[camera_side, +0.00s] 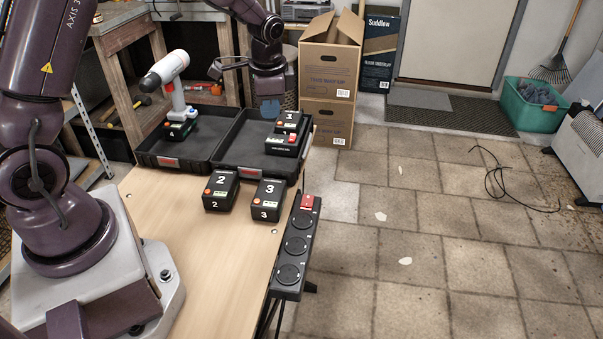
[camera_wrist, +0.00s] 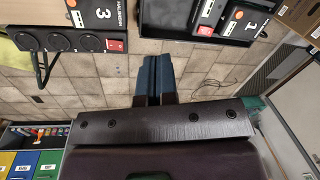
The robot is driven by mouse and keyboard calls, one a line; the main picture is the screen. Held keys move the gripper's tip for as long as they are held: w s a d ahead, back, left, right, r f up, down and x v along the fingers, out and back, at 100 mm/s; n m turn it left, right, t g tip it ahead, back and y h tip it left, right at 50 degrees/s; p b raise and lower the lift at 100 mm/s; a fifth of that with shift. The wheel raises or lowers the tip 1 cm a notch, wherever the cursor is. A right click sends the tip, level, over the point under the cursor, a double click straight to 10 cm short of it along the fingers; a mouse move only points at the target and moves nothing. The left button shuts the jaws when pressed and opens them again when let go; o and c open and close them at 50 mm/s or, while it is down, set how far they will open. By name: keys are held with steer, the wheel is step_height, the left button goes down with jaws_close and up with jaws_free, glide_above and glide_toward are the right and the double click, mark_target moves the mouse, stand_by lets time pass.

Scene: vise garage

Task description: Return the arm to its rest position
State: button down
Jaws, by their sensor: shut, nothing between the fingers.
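My gripper (camera_side: 268,108) hangs fingers-down above the far edge of the open black case (camera_side: 228,148) in the side view. In the wrist view its blue fingers (camera_wrist: 155,78) are together with nothing between them. The upper part of my arm runs out of the top of the side view. The case holds a white and grey drill (camera_side: 168,75) on battery 4 in its left half. Battery 1 (camera_side: 288,120) sits in the right half on a black and red unit (camera_side: 283,143). Batteries 2 (camera_side: 220,190) and 3 (camera_side: 267,199) stand on the wooden table (camera_side: 215,265).
A black socket strip (camera_side: 296,245) with a red switch lies along the table's right edge. Stacked cardboard boxes (camera_side: 327,80) stand behind the case. A wooden workbench (camera_side: 125,70) is at the back left. The tiled floor (camera_side: 420,230) to the right is mostly clear.

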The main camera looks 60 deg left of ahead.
steer(key=s+d+r+n+t, duration=0.2)
steer(key=s+d+r, duration=0.4)
steer(key=s+r, duration=0.2)
steer(key=s+d+r+n+t+h, duration=0.1)
steer(key=s+d+r+n+t, duration=0.2)
steer(key=s+d+r, duration=0.3)
steer(key=s+r, duration=0.3)
steer(key=s, duration=0.3)
steer(key=shift+d, duration=0.3)
